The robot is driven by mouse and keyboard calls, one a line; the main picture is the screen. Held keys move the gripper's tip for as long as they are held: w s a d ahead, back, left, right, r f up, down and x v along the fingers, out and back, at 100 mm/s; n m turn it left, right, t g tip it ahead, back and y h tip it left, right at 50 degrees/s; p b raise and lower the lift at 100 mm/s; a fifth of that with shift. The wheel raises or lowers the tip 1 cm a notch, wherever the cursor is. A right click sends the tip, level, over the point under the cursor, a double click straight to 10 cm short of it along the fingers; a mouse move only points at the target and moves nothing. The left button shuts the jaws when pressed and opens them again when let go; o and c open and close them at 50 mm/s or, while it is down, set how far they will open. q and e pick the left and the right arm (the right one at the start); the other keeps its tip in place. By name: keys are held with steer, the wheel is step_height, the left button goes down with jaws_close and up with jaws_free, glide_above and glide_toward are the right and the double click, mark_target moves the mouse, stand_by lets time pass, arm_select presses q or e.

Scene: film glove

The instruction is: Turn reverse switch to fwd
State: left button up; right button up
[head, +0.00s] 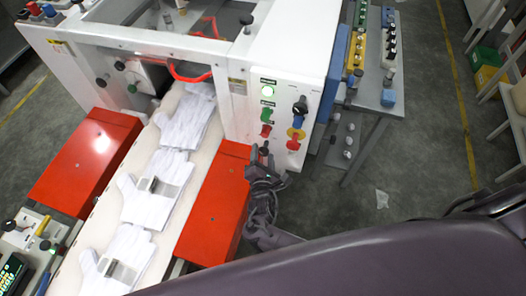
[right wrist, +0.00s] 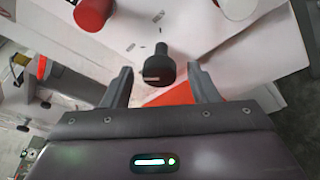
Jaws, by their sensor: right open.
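A black selector knob (right wrist: 157,66) with a pale mark shows in the right wrist view, which I take to be the reverse switch; its label is not readable. It stands between the two fingers of my right gripper (right wrist: 160,78), which are open and apart from it on both sides. In the head view my right gripper (head: 266,163) is at the lower edge of the white control panel (head: 283,62), and it largely hides that knob. My left gripper is not in view.
Red covers (head: 212,215) flank a belt with white gloves (head: 150,205). A grey side table (head: 385,70) stands right.

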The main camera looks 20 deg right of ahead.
steer(key=v, duration=0.6)
steer(key=shift+s, duration=0.1)
stand_by(0.3)
steer(key=s+d+f+m+g+y+b, duration=0.1)
steer(key=s+d+f+m+g+b, duration=0.2)
steer(key=f, duration=0.6)
steer(key=s+d+f+m+g+y, duration=0.1)
steer(key=s+f+m+g, duration=0.15)
steer(key=s+f, duration=0.4)
steer(key=s+d+f+m+g+y+b, duration=0.1)
steer(key=s+d+f+m+g+b, duration=0.2)
steer(key=f, duration=0.7)
steer(key=s+d+f+m+g+y+b, duration=0.1)
steer(key=s+f+m+g, duration=0.2)
steer(key=s+f+m, duration=0.3)
steer(key=s+d+f+m+g+y+b, duration=0.1)
steer(key=s+f+m, duration=0.5)
steer(key=s, duration=1)
step_height(320, 180, down, 3)
steer(key=shift+s+d+r+g, duration=0.25)
steer(key=shift+d+g, duration=0.3)
steer(key=shift+g, duration=0.4)
steer(key=shift+w+m, duration=0.1)
steer(key=shift+m, duration=0.15)
steer(key=shift+c, duration=0.3)
